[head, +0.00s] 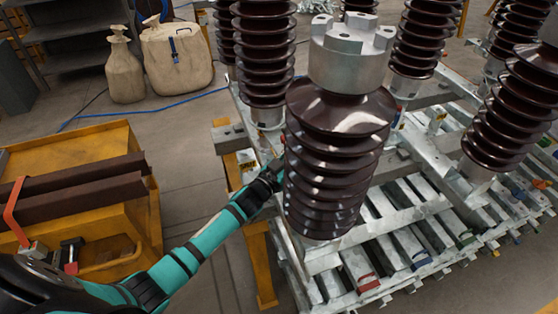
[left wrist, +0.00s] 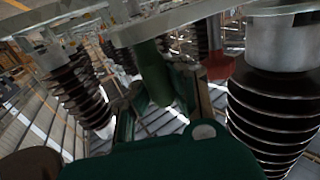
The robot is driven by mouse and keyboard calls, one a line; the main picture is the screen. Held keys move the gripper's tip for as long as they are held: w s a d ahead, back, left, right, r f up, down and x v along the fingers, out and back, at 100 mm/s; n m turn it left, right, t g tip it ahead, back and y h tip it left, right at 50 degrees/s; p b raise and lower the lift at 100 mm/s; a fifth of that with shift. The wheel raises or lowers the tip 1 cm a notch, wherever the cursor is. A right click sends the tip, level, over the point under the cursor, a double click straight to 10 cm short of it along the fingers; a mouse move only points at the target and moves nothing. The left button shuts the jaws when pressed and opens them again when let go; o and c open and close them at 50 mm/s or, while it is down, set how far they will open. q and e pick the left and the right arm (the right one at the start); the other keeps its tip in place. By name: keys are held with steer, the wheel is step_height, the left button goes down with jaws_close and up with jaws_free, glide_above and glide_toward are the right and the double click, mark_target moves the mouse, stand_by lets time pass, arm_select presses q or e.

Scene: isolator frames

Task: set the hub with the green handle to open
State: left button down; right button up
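The green handle (left wrist: 153,72) hangs below a grey metal bar (left wrist: 205,28) in the left wrist view. My left gripper (left wrist: 160,95) reaches up from below, its two fingers spread on either side of the handle. I cannot tell whether they touch it. The hub's setting cannot be made out. In the head view my teal left arm (head: 185,262) reaches into the insulator frame; its gripper and the green handle are hidden behind the big front insulator (head: 335,150). My right gripper is in neither view.
A red part (left wrist: 218,66) shows behind the green handle, and a ribbed insulator (left wrist: 270,115) stands close at right. In the head view, more brown insulators (head: 262,50) crowd the metal frame. A yellow bench (head: 110,235) stands at left. Clear floor lies between bench and frame.

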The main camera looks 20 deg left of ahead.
arm_select(q)
steer(key=w+d+b, duration=0.1)
steer(key=w+d, duration=0.3)
steer(key=shift+w+b, duration=0.25)
steer(key=shift+b, duration=0.05)
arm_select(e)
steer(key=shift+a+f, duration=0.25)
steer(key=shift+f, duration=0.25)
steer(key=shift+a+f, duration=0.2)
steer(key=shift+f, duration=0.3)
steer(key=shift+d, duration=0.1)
arm_select(q)
steer(key=c, duration=1.2)
jaws_free()
steer(key=shift+w+d+r, duration=0.1)
steer(key=shift+d, duration=0.05)
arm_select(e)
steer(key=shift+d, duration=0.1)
arm_select(q)
steer(key=shift+a, duration=0.25)
steer(key=v, duration=1.2)
